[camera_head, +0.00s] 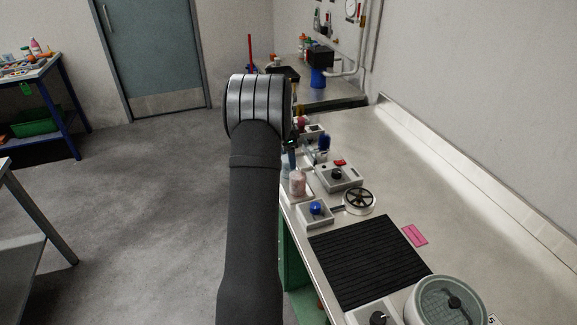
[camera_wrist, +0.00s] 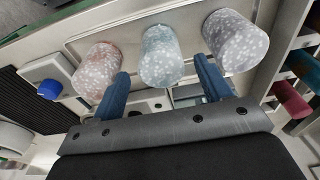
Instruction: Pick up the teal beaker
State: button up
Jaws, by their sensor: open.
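The teal beaker (camera_wrist: 161,55) is the middle one of three speckled beakers in a row on a pale tray in the wrist view. A pinkish beaker (camera_wrist: 97,70) is to its left and a lilac-grey beaker (camera_wrist: 235,42) to its right. My gripper (camera_wrist: 162,68) is open, with its two blue fingers at either side of the teal beaker's near end. I cannot tell whether the fingers touch it. In the head view the pinkish beaker (camera_head: 297,183) shows beside my arm, which hides most of my gripper and the teal beaker's place.
A box with a blue knob (camera_wrist: 49,89) and a black ribbed mat (camera_wrist: 36,108) are at left in the wrist view. A rack with coloured cylinders (camera_wrist: 291,98) is at right. In the head view, a control box (camera_head: 338,176) stands right of the beakers; the bench's right side is clear.

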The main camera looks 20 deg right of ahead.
jog(key=f, duration=0.5)
jog(key=shift+d+f, duration=0.3)
jog(key=c, duration=1)
